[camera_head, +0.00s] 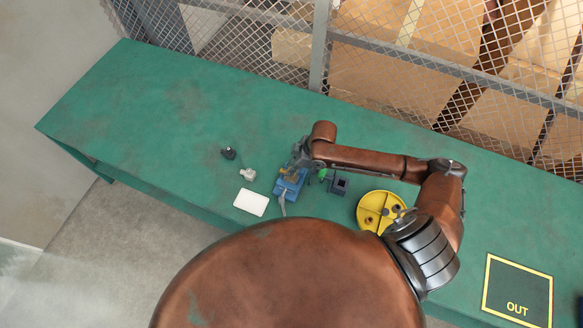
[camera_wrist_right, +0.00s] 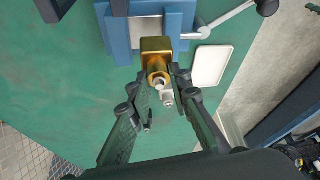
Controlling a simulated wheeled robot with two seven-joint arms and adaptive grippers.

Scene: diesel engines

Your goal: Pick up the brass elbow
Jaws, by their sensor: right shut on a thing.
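The brass elbow (camera_wrist_right: 157,48) is a gold-coloured, blocky fitting with a round open end towards my right gripper. My right gripper (camera_wrist_right: 164,78) is shut on it, with one finger on each side of the round end. The elbow is at the blue vise (camera_wrist_right: 118,48), against or just over its grey jaws; I cannot tell if it touches them. In the head view the elbow (camera_head: 291,175) is a small gold patch above the blue vise (camera_head: 289,188), and my right gripper (camera_head: 299,157) is partly hidden by its arm. My left gripper is out of view.
A white tray (camera_head: 251,202), a grey fitting (camera_head: 248,174) and a black knob-like part (camera_head: 228,153) lie left of the vise. A dark block (camera_head: 340,185) and a yellow divided dish (camera_head: 370,219) are right. The OUT square (camera_head: 517,285) is empty. Wire mesh (camera_head: 265,38) borders the green table.

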